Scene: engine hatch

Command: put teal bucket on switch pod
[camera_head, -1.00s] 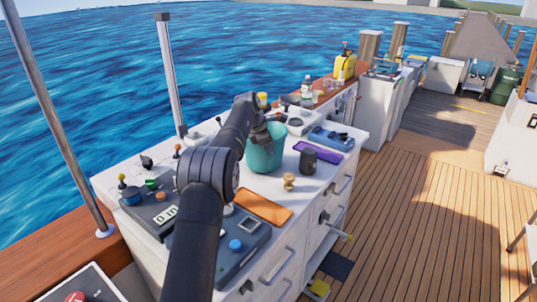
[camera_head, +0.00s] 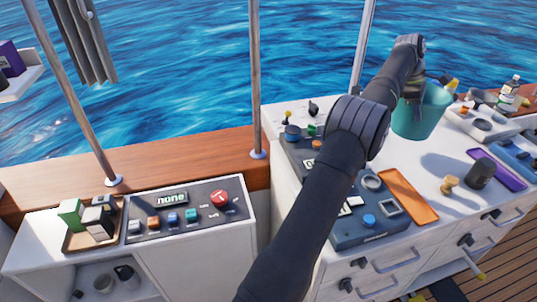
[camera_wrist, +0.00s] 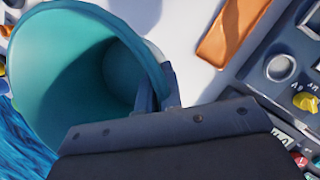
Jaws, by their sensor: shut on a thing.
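The teal bucket (camera_head: 420,118) hangs over the white counter at the right of the head view, its shadow on the top below it. My gripper (camera_head: 416,88) is shut on the bucket's rim. In the wrist view the bucket (camera_wrist: 70,75) tilts open toward the camera, and my fingers (camera_wrist: 160,95) pinch its wall. I cannot tell for sure which panel is the switch pod. A dark panel with small coloured switches, a red button and a "none" display (camera_head: 180,215) lies on the left cabinet. A blue-grey control box (camera_head: 360,222) lies on the right counter, partly behind my arm.
An orange tray (camera_head: 408,197), a wooden knob-like piece (camera_head: 449,185), a black cup (camera_head: 480,173) and a purple tray (camera_head: 510,178) lie on the right counter. A tray of small boxes (camera_head: 92,222) is at left. A metal post (camera_head: 255,75) stands between the cabinets.

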